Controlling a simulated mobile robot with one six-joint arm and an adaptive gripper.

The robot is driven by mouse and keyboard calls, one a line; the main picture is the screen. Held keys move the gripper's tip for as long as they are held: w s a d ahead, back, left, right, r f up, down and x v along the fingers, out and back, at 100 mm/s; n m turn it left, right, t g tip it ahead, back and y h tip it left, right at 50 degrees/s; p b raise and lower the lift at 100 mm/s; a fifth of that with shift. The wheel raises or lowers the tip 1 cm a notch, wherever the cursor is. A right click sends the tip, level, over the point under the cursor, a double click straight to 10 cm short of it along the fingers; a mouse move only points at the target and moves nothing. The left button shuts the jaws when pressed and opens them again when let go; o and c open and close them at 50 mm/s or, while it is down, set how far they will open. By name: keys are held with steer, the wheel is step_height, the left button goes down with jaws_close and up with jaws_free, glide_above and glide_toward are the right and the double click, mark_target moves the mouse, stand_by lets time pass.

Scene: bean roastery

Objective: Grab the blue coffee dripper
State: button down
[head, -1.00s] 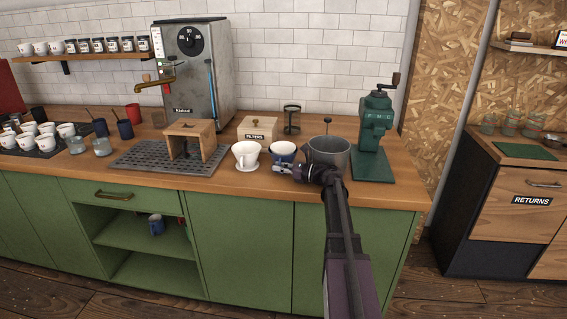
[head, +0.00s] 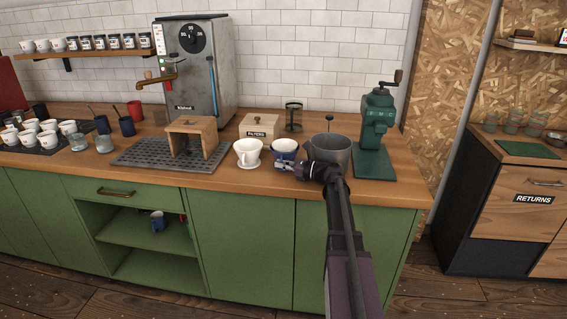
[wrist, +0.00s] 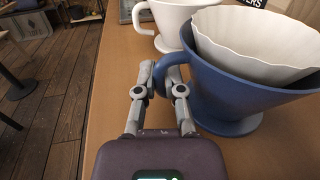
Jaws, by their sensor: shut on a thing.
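The blue coffee dripper (head: 284,152) stands upright on the wooden counter, to the right of a white dripper (head: 247,153). In the wrist view the blue dripper (wrist: 226,96) has a white paper filter (wrist: 262,42) inside and its handle faces my gripper. My gripper (head: 287,166) is at the dripper's near side in the head view. In the wrist view my gripper (wrist: 163,80) has its fingers closed on the handle. The fingertips hide part of the handle. The dripper's base appears to rest on the counter.
A grey metal pot (head: 331,152) stands close to the right of the dripper, partly behind my arm. A green hand grinder (head: 375,135) is further right. A wooden filters box (head: 260,129) is behind. The counter's front edge is close.

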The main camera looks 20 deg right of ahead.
mark_target(281, 155)
steer(key=shift+r, duration=0.2)
steer(key=shift+r+p, duration=1.6)
steer(key=shift+p, duration=0.15)
steer(key=shift+s+r, duration=0.1)
steer(key=shift+s, duration=0.1)
steer(key=s+r+p, duration=0.1)
steer(key=s, duration=1.4)
steer(key=shift+s+a+r, duration=0.15)
steer(key=shift+s+a, duration=0.1)
steer(key=shift+s, duration=0.05)
